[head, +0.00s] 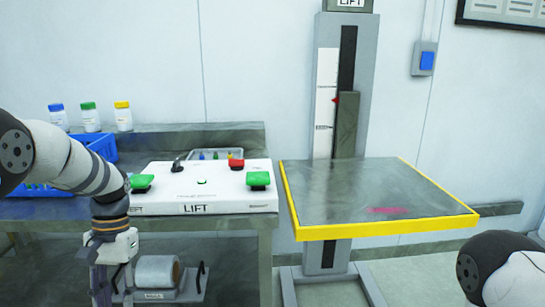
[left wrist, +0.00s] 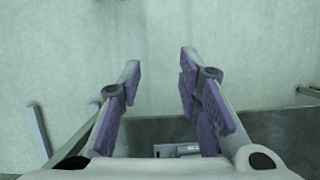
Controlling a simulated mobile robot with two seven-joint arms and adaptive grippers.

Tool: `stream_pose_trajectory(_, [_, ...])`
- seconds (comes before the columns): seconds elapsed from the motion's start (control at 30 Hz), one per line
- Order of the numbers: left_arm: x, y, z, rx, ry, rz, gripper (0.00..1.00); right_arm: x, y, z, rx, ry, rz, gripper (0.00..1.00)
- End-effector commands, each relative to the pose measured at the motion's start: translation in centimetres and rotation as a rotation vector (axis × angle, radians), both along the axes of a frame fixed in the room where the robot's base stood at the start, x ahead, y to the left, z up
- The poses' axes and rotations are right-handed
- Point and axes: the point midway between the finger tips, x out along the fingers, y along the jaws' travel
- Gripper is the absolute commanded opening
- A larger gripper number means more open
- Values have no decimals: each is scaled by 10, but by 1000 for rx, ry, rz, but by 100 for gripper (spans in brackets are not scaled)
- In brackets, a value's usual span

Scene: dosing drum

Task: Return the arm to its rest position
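My left arm comes in from the left in the head view, and its gripper (head: 112,282) points down in front of the bench, left of the LIFT control box. In the left wrist view the two purple-padded fingers of this left gripper (left wrist: 160,85) stand apart with nothing between them. Its fingertips are cut off or hard to make out in the head view. My right arm shows only as a link at the lower right of the head view; its gripper is outside the frame.
The LIFT control box (head: 206,188) with green and red buttons sits on the bench (head: 225,133). A blue crate (head: 98,142) stands behind my left arm. The yellow-edged lift platform (head: 335,198) is to the right. A roll (head: 157,271) lies below the bench.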

Motion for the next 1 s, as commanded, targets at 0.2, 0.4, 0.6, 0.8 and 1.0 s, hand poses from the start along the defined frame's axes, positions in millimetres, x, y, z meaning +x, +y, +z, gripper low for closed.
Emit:
stream_pose_trajectory(0.2, [-98, -36, -151, 0, -37, -28, 32, -2, 0, 1, 0, 4, 0, 40])
stream_pose_trajectory(0.4, [-248, -73, -217, -7, -95, -33, 32, -1, 0, 1, 0, 3, 0, 40])
stream_pose_trajectory(0.6, [-342, -91, -199, -13, -150, -30, 32, -1, 0, 1, 0, 2, 0, 40])
stream_pose_trajectory(0.8, [-354, -94, -191, -13, -170, -28, 32, -1, 0, 1, 0, 3, 0, 40])
stream_pose_trajectory(1.0, [-353, -94, -191, -13, -170, -28, 32, -1, 0, 1, 0, 3, 0, 40])
